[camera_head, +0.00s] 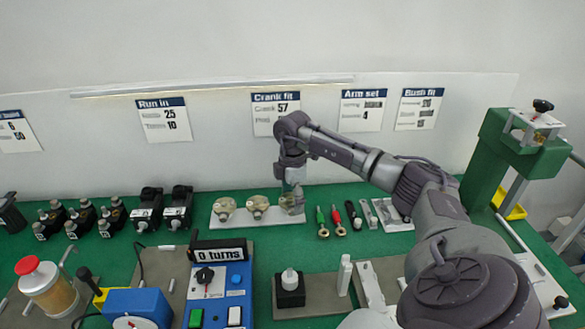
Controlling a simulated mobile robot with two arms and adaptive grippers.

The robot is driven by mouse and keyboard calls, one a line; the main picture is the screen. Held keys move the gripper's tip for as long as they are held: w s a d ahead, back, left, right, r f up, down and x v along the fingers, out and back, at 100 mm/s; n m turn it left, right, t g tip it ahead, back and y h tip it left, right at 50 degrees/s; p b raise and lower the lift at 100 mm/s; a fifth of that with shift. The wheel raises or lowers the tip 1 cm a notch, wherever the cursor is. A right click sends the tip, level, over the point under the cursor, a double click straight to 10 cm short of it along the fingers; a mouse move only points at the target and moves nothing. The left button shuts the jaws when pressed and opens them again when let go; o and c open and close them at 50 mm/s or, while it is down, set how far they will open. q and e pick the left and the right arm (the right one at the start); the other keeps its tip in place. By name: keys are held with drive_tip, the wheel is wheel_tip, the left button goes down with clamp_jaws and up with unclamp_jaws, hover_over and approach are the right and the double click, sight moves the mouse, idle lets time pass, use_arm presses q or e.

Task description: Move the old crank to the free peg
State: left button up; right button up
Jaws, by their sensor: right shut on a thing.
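My right gripper (293,186) points down over the right end of a pale rack board (240,221). It is shut on a beige crank (291,203), which is partly hidden by the fingers. The held crank is at or just above the board; I cannot tell whether it touches. Two similar beige cranks sit on the same board, one at the left (224,207) and one in the middle (257,205). No bare peg can be made out on the board. My left gripper is out of view.
Green and red-handled tools (322,222) lie just right of the board. Several black encoders (150,208) stand to the left. A blue box with a "0 turns" display (219,249) and a black block with a white knob (290,287) stand in front. A green press (515,150) stands at right.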

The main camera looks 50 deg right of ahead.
sight(293, 200)
drive_tip(key=shift+f, duration=0.15)
idle(0.5)
drive_tip(key=o, duration=1)
drive_tip(key=shift+o, duration=0.2)
wheel_tip(293, 200, up, 12)
drive_tip(key=shift+d, duration=0.15)
drive_tip(key=shift+w, duration=0.1)
